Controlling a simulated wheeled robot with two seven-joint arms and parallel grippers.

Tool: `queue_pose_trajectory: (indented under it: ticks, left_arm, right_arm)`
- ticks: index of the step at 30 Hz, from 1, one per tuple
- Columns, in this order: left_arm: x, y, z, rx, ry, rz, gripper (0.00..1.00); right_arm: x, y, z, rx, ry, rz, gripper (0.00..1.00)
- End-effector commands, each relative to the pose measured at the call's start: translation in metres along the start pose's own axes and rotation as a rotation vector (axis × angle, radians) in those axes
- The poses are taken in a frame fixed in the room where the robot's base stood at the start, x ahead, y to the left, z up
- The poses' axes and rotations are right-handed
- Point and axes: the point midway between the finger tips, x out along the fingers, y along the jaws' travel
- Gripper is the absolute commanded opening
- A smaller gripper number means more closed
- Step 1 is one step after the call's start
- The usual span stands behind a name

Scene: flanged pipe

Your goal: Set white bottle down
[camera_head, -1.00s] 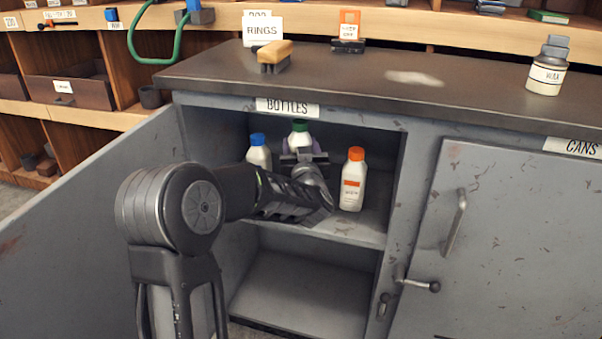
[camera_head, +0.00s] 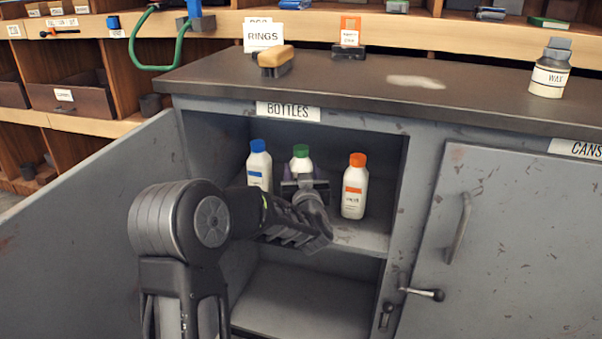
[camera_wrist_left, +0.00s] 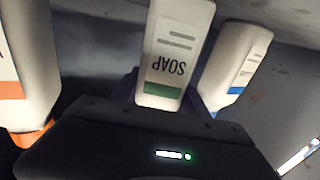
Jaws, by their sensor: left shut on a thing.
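A white bottle with a green cap (camera_head: 301,163) is upright in the open cabinet's upper compartment, between two other white bottles. In the left wrist view this bottle (camera_wrist_left: 174,50) appears inverted, with SOAP and a green band on its label. My left gripper (camera_head: 304,183) reaches in from the front and is shut on this bottle; it also shows in the left wrist view (camera_wrist_left: 168,92). The gripper hides the bottle's lower part, so I cannot tell whether its base touches the shelf (camera_head: 361,238). My right gripper is not in view.
A blue-capped bottle (camera_head: 259,166) stands close on the left and an orange-capped bottle (camera_head: 354,190) on the right. The cabinet door (camera_head: 90,235) is swung open at left. A compartment (camera_head: 305,300) below is empty. The BOTTLES sign (camera_head: 288,111) is above the opening.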

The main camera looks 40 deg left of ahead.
Motion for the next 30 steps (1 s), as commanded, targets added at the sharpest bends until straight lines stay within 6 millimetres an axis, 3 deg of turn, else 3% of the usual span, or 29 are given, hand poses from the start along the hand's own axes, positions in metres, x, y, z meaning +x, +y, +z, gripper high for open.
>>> queue_pose_trajectory:
  ticks: [5,6,12,23,30]
  left_arm:
    - [0.000,0.000,0.003,0.000,0.003,0.000,0.00]
    - [0.000,0.000,0.003,0.000,0.000,0.000,0.56]
    - [0.000,0.000,0.003,0.000,0.000,0.000,0.72]
    - [0.000,0.000,-0.002,0.000,0.000,0.000,0.74]
    - [-0.028,0.001,-0.003,0.001,-0.001,0.003,0.74]
  right_arm:
    - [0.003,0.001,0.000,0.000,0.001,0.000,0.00]
    - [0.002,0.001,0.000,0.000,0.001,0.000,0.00]
    - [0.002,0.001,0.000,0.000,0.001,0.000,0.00]
    - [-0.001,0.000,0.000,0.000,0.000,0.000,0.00]
    - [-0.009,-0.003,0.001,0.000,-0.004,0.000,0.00]
